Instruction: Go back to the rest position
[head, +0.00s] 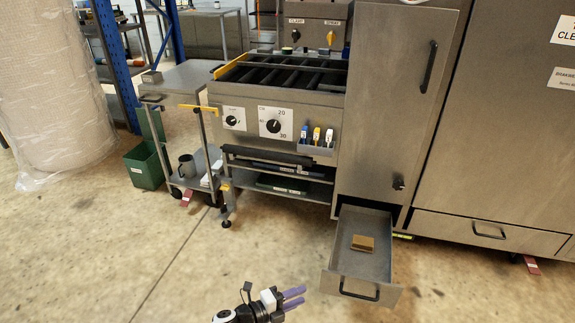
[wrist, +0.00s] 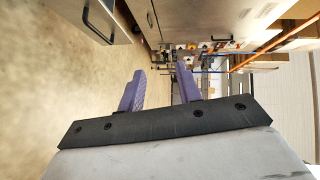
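My gripper (head: 293,298) is at the bottom of the head view, low over the floor and to the left of the open drawer. Its two purple fingers also show in the wrist view (wrist: 160,90), spread apart with nothing between them. It touches nothing that I can see. The rest of my arm is mostly cut off by the lower edge of the head view.
An open drawer (head: 335,284) juts out under the steel cabinet (head: 383,100), with a brown block (head: 363,243) inside. The floor (head: 180,260) at left front is clear.

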